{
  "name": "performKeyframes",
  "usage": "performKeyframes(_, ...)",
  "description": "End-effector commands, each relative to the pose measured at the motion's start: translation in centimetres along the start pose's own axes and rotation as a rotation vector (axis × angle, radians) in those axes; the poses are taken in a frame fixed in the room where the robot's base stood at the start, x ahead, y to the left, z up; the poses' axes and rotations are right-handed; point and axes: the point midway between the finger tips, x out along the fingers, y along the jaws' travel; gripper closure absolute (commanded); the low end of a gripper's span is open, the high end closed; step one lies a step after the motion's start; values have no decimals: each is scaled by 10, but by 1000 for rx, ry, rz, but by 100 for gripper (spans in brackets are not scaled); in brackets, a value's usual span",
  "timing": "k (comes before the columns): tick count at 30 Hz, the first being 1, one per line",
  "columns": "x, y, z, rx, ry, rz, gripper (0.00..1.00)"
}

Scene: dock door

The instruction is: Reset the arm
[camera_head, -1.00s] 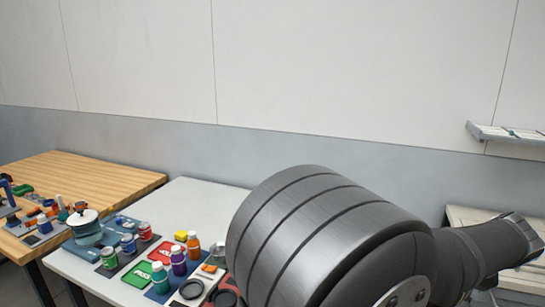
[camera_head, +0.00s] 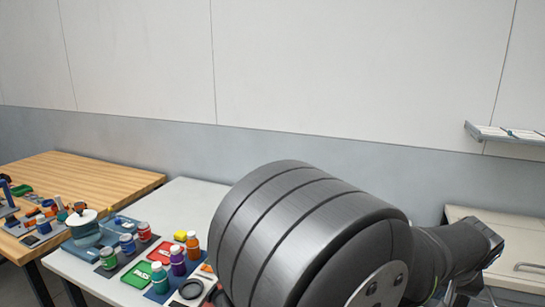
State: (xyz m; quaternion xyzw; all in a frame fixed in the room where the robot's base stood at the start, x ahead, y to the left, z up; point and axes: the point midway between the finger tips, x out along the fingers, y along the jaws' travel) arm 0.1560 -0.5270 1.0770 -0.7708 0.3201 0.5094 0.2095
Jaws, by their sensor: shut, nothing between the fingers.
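My arm fills the lower right of the head view, with a large ribbed grey joint in front and a darker link running off to the right. My gripper does not show in this view. The arm stands in front of the right part of the white table (camera_head: 190,200) and hides what lies there.
The white table bears several bottles, including an orange one (camera_head: 193,248), a red tray (camera_head: 160,252), a green tray (camera_head: 137,275) and a pot (camera_head: 85,228). A wooden bench (camera_head: 110,172) with tools stands at left. A wall shelf (camera_head: 500,134) and a pale cabinet (camera_head: 525,250) are at right.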

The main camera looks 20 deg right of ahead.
Motion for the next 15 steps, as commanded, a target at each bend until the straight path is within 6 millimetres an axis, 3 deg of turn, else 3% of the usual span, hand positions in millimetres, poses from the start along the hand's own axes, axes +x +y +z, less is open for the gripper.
performKeyframes(10,-72,0,0,2,1,1,100)
performKeyframes(15,-64,-25,-16,-4,-34,-26,100)
